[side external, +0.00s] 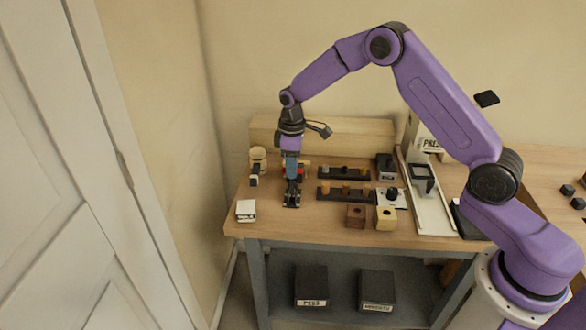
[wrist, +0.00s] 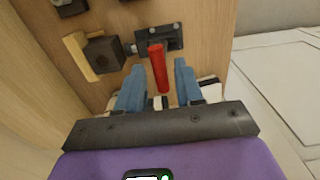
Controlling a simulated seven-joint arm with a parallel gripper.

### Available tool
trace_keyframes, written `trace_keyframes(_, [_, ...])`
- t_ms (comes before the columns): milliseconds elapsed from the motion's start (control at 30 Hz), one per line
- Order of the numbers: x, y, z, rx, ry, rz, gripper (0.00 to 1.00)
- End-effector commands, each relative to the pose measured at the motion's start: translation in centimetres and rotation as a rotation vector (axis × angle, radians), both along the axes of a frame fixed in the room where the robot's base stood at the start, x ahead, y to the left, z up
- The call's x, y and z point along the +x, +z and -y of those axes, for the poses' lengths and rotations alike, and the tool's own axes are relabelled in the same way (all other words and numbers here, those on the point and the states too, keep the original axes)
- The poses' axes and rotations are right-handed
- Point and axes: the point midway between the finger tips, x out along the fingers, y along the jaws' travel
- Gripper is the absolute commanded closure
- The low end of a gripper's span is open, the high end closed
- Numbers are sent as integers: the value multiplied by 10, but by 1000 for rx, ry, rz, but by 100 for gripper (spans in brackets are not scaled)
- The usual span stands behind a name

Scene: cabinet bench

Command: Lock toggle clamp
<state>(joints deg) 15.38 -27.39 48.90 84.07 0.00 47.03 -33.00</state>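The toggle clamp shows in the wrist view as a dark mounting plate (wrist: 174,37) with a red handle (wrist: 158,68). A metal spindle (wrist: 130,48) runs left from it towards a black block. My gripper (side external: 291,176) points down over the left part of the bench. Its two blue fingers (wrist: 159,82) are apart, one on each side of the red handle, with visible gaps. In the side view a bit of the red handle (side external: 301,170) shows beside the fingers, and the rest of the clamp is mostly hidden.
A black block (wrist: 103,53) with a wooden strip (wrist: 80,55) lies left of the clamp.

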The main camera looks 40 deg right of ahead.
Motion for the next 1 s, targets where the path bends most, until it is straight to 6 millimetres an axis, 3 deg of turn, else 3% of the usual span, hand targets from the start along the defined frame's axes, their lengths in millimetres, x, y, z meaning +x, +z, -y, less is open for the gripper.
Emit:
trace_keyframes(267, [0,-1,0,0,0,0,64])
trace_keyframes(367, [0,-1,0,0,0,0,90])
trace_keyframes(400, [0,-1,0,0,0,0,93])
trace_keyframes(1000, [-8,-2,-8,0,0,-3,93])
